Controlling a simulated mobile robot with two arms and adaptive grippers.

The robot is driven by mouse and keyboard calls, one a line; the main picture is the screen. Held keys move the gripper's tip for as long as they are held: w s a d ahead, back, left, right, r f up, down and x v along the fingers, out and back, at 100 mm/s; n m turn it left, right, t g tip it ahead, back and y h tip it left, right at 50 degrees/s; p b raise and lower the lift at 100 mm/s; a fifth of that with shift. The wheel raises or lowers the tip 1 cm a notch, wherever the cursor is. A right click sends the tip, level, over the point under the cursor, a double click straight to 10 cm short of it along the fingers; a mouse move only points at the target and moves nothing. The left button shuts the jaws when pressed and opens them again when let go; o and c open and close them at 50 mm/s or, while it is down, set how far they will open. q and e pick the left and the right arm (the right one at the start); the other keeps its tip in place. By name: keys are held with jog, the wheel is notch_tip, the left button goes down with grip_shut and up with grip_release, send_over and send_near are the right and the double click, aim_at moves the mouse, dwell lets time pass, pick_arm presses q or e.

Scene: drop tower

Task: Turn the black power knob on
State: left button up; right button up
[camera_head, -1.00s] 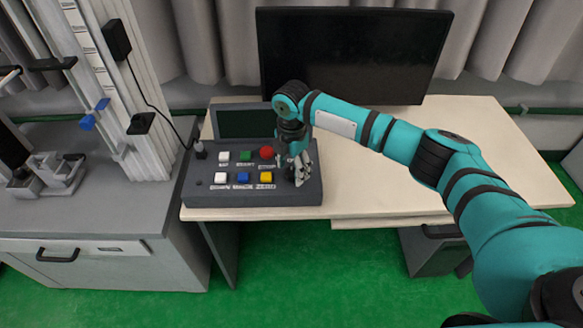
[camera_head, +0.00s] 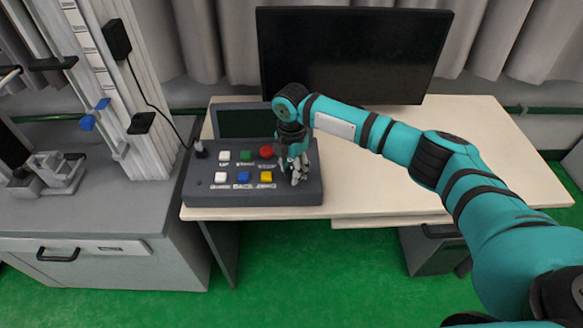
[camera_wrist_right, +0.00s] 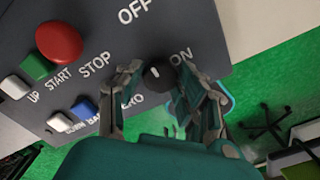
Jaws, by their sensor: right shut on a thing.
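The black power knob (camera_wrist_right: 158,74) sits on the dark grey control box (camera_head: 205,188), between the labels OFF and ON in the right wrist view. A small white mark shows on its face; I cannot tell which label it points to. My right gripper (camera_wrist_right: 160,78) is shut on the knob, one finger on each side. In the head view my right gripper (camera_head: 297,175) reaches down to the right end of the box and hides the knob. My left gripper is not in view.
Beside the knob are a red stop button (camera_head: 266,152), a green button (camera_head: 245,155), a yellow button (camera_head: 266,176), a blue button (camera_head: 243,176) and white ones. A monitor (camera_head: 355,55) stands behind. The drop tower (camera_head: 140,100) is at left. The table's right side (camera_head: 480,130) is clear.

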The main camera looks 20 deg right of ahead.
jog(key=m+p, duration=0.6)
jog(key=p, duration=0.1)
jog(key=shift+r, duration=0.2)
jog(key=shift+m+p, duration=0.8)
jog(key=shift+m, duration=0.2)
jog(key=m+p, duration=0.3)
jog(key=m, duration=0.2)
jog(key=shift+p, duration=0.35)
jog(key=m+p, duration=0.2)
jog(key=m, duration=0.2)
jog(key=shift+f+m, duration=0.15)
jog(key=shift+m, duration=0.15)
jog(key=o, duration=1.2)
jog(key=shift+c, duration=0.2)
notch_tip(320, 180, up, 12)
